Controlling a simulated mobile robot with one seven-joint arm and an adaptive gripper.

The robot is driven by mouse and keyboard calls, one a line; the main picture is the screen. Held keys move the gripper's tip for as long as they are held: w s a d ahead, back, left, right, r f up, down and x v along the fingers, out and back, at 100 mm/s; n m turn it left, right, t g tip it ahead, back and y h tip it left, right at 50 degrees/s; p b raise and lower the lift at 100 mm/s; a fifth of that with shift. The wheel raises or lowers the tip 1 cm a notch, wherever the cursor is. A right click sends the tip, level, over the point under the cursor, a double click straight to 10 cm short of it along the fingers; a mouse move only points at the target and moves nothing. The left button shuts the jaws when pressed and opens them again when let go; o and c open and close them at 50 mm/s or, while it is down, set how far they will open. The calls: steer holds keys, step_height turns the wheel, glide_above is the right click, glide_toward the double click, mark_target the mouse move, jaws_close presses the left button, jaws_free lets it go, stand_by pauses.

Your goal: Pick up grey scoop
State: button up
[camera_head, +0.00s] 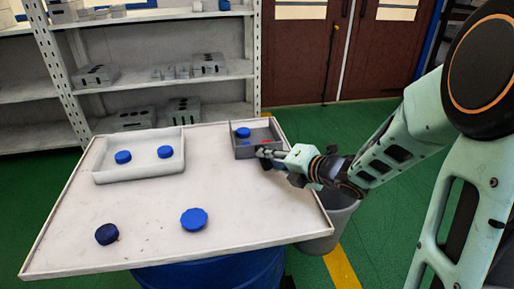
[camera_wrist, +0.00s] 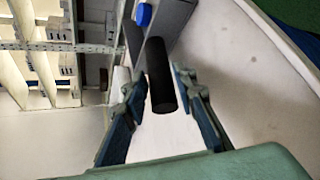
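The grey scoop (camera_head: 243,153) is a dark grey open box at the right rear of the white table (camera_head: 150,225). A blue cap and small red and blue bits show inside it. In the wrist view its grey wall (camera_wrist: 177,22) is at the top, and a dark round handle (camera_wrist: 160,75) points toward me. My gripper (camera_head: 268,156) is at the scoop's near right side. In the wrist view my gripper (camera_wrist: 156,84) is open, one finger on each side of the handle, with gaps showing. The handle is mostly hidden in the head view.
A white tray (camera_head: 140,177) with two blue caps stands at the left rear. A blue cap (camera_head: 194,219) and a dark blue cap (camera_head: 107,234) lie near the front. Shelves (camera_head: 160,75) stand behind. A grey bin (camera_head: 327,238) is beyond the right edge. The table's middle is clear.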

steer(key=shift+b+x, duration=0.3)
steer(key=shift+x, duration=1.25)
steer(key=shift+c, duration=0.6)
jaws_close()
steer(key=shift+r, duration=0.15)
